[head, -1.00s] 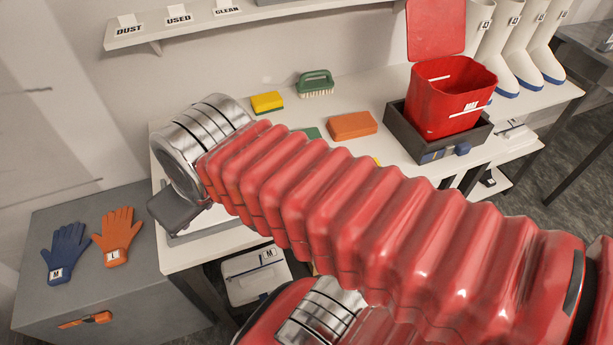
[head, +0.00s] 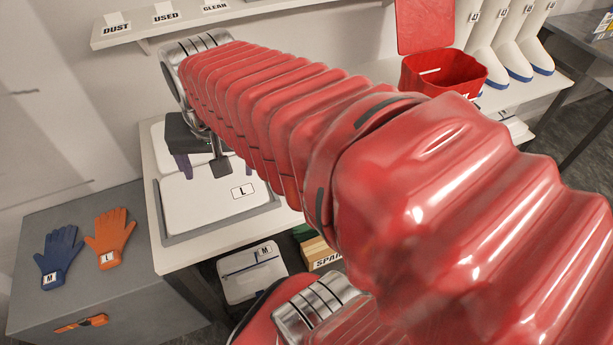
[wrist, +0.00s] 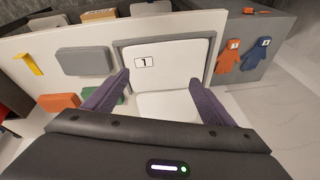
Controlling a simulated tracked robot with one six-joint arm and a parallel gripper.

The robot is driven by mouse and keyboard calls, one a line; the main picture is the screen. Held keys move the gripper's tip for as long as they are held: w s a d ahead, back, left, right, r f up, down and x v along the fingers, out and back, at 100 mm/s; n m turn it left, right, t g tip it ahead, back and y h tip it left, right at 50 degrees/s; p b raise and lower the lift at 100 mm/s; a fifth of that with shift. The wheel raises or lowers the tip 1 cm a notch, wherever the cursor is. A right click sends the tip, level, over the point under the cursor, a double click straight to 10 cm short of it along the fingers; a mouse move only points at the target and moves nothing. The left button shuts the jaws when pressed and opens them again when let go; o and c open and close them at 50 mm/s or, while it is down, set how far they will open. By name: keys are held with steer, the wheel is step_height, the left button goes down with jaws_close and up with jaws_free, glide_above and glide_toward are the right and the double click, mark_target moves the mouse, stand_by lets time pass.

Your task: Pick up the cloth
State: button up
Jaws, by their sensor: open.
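No piece can be told for certain as the cloth. A plain grey pad (wrist: 85,61) lies flat on the bench beside the tray. My gripper (wrist: 158,78) has dark purple fingers spread wide with nothing between them. In the head view my gripper (head: 203,165) hangs over the tray. Whether it touches the white piece cannot be told. My red arm hides the middle of the bench in the head view.
An orange block (wrist: 58,102), a green block (wrist: 90,95) and a yellow item (wrist: 28,63) lie on the bench. Gloves, blue (head: 59,257) and orange (head: 110,238), rest on a grey cabinet (head: 130,290). A red bin (head: 445,75) and white boots (head: 508,45) stand right.

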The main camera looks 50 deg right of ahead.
steer(key=shift+o, duration=1.2)
steer(key=s+d+f+m+g, duration=0.1)
steer(key=d+f+m+g, duration=0.1)
steer(key=d+m, duration=0.7)
steer(key=d, duration=0.3)
steer(key=shift+d, duration=0.15)
steer(key=s+d+f+m+g+y, duration=0.1)
steer(key=s+d+f+m, duration=0.1)
steer(key=s+d+m, duration=0.2)
steer(key=d+m, duration=0.3)
steer(key=d, duration=0.2)
steer(key=shift+f+m, duration=0.3)
steer(key=shift+d, duration=0.1)
step_height(320, 180, down, 9)
steer(key=shift+r, duration=0.2)
steer(key=shift+f, duration=0.1)
steer(key=shift+s+f, duration=0.15)
steer(key=shift+f, duration=2.4)
